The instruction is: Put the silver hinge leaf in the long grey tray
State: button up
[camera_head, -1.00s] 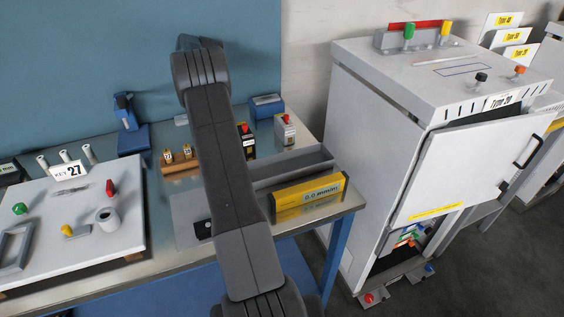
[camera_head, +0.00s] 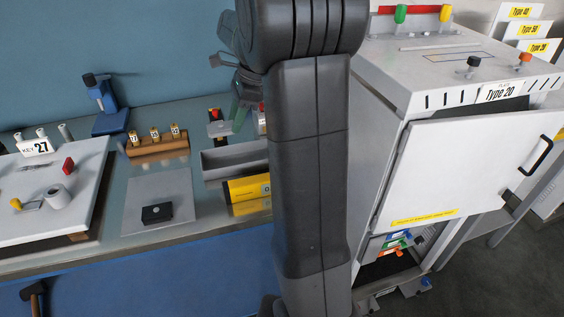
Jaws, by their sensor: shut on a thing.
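My gripper (camera_head: 239,118) is partly hidden behind my arm, above the back of the table beyond the long grey tray. A small flat silver piece, the hinge leaf (camera_head: 219,129), shows at its left side. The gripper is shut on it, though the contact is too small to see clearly. The long grey tray (camera_head: 228,168) lies lower in the picture. Its left end is in view and its right part is hidden by my arm. The visible part of its inside looks empty.
A yellow box (camera_head: 247,189) stands along the tray's front. A wooden block with several labelled pieces (camera_head: 157,145) stands to the left. A grey mat (camera_head: 160,197) bears a black box (camera_head: 157,214). A white cabinet (camera_head: 470,165) stands at the right.

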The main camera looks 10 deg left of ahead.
send_over(239, 162)
jog(key=d, duration=0.1)
jog(key=f, duration=0.4)
jog(key=shift+w+d+f, duration=0.1)
jog(key=shift+w+d, duration=0.1)
jog(key=shift+w, duration=0.1)
jog(key=shift+f+b, duration=0.4)
jog(key=shift+f, duration=2.6)
jog(key=o, duration=0.8)
jog(key=shift+f, duration=0.15)
jog(key=shift+o, duration=0.2)
jog(key=v, duration=1.2)
jog(key=shift+r+p, duration=0.25)
jog(key=shift+p, duration=0.2)
jog(key=shift+a, duration=0.1)
